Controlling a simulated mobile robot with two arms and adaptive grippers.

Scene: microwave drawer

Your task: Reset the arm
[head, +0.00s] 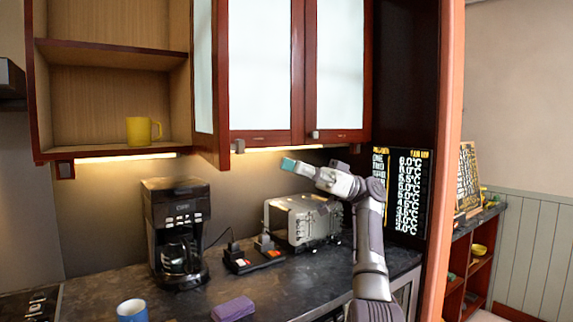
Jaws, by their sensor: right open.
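My right arm comes up from the lower right of the head view. Its gripper (290,163) is raised in front of the wall, below the closed upper cabinet and above the silver toaster-like appliance (301,222). It points left, and its teal fingertip pads show. The gripper is open and I see nothing held in it. My left gripper is not in the view.
A coffee maker (177,232) stands on the dark counter (90,290), with a blue cup (132,310) and a purple sponge-like block (233,308) near the front. A yellow mug (143,130) sits in the open shelf. Frosted cabinet doors (259,70) hang above my gripper.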

